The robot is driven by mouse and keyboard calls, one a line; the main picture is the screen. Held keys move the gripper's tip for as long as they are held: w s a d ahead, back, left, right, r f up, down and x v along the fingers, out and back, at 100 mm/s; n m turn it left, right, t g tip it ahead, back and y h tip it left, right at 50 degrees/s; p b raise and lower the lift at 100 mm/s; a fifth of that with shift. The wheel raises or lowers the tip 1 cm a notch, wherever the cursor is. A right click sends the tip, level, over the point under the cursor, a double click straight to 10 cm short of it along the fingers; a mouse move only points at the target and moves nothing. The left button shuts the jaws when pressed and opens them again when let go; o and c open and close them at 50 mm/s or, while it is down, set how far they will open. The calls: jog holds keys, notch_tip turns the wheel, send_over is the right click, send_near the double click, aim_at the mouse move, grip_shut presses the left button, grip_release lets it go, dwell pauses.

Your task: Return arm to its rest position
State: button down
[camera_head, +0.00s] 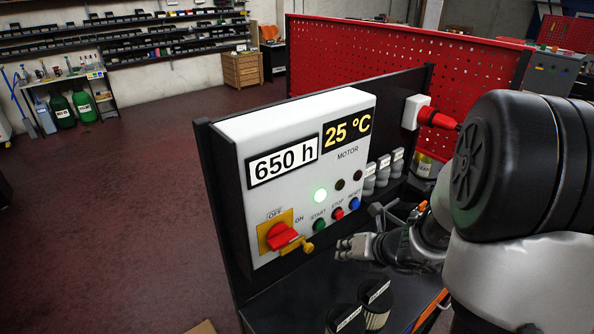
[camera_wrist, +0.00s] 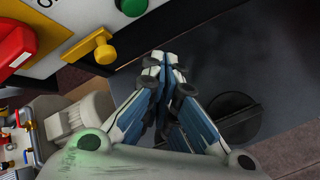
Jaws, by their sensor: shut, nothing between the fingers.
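My gripper (camera_head: 345,248) is in front of the lower right of a white control panel (camera_head: 262,130), with my arm folded in from the right. In the wrist view my gripper (camera_wrist: 160,62) has its fingertips together, with nothing held between them.
Two dark-topped cylinders (camera_head: 374,318) stand on the dark table below the gripper. Small grey-topped containers (camera_head: 383,172) sit right of the panel, near a red plug (camera_head: 436,118) in a white socket. A red perforated wall (camera_head: 400,60) stands behind. Open floor (camera_head: 110,210) lies left.

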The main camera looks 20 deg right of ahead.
jog(key=s+a+r+n+g+y, duration=0.1)
jog(key=s+a+r+n, duration=0.2)
jog(key=a+n, duration=0.35)
jog(key=s+a+r+n+g+y+b, duration=0.1)
jog(key=s+a+r+n, duration=0.35)
jog(key=n, duration=0.35)
jog(key=s+a+r+n+g+y, duration=0.1)
jog(key=s+a+r+n, duration=0.15)
jog(key=a+n, duration=0.5)
jog(key=s+d+r+n+h, duration=0.1)
jog(key=s+d+n+h, duration=0.1)
jog(key=s+n, duration=0.4)
jog(key=s+d+r+n+g+h, duration=0.1)
jog(key=s+n, duration=0.5)
jog(key=n, duration=0.6)
jog(key=shift+s+d+n+h+b, duration=0.35)
jog(key=shift+d+h, duration=0.2)
jog(key=shift+h, duration=0.55)
jog(key=shift+w+a+r, duration=0.1)
